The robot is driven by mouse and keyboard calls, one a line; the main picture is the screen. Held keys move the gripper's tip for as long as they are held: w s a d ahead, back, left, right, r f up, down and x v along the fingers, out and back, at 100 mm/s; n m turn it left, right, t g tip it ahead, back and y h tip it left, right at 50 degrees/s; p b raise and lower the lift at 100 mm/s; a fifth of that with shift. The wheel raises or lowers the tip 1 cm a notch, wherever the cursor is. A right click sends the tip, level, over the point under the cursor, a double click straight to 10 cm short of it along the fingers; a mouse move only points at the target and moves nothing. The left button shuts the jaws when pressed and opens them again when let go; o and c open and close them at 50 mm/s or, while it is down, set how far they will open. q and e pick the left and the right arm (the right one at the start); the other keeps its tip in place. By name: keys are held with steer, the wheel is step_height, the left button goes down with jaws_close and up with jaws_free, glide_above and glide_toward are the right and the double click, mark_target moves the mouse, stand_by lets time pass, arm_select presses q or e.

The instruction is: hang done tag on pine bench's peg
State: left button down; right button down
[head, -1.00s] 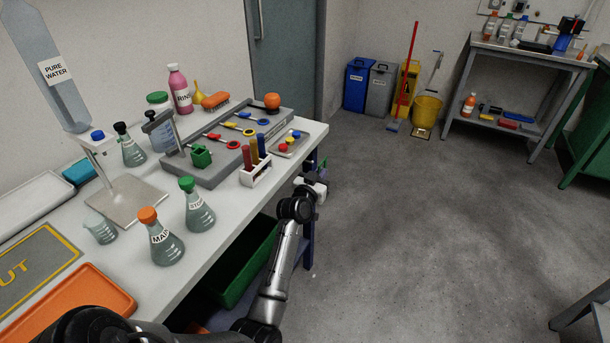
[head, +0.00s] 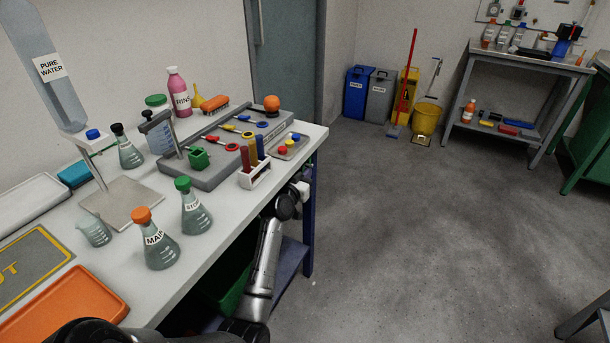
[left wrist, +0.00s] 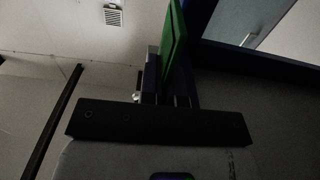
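My left gripper (head: 304,187) is low beside the right end of the white-topped bench, just under the edge of its top. In the left wrist view the fingers (left wrist: 165,98) are close around a flat green piece (left wrist: 174,42), which looks like the done tag. No writing shows on it, and I cannot make it out in the head view. A green bench (head: 590,135) stands at the far right, cut by the frame; it may be the pine bench. No peg can be made out. My right gripper is not in view.
The white-topped bench (head: 228,215) holds flasks, a test tube rack (head: 255,175) and a grey tray board. A dark blue bench leg (head: 309,225) is close to my left gripper. Bins (head: 358,92) and a yellow bucket (head: 427,118) stand at the back. The middle floor (head: 430,240) is clear.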

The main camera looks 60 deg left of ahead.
arm_select(q)
steer(key=shift+f, duration=0.2)
steer(key=c, duration=1.5)
jaws_free()
steer(key=shift+s+a, duration=0.1)
steer(key=shift+o, duration=0.8)
steer(key=shift+f+b, duration=0.1)
steer(key=shift+b, duration=0.4)
steer(key=shift+s+r+p, duration=0.2)
steer(key=shift+r+p, duration=0.05)
steer(key=shift+p, duration=0.05)
steer(key=p+v, duration=0.6)
steer(key=v, duration=0.7)
steer(key=shift+d, duration=0.45)
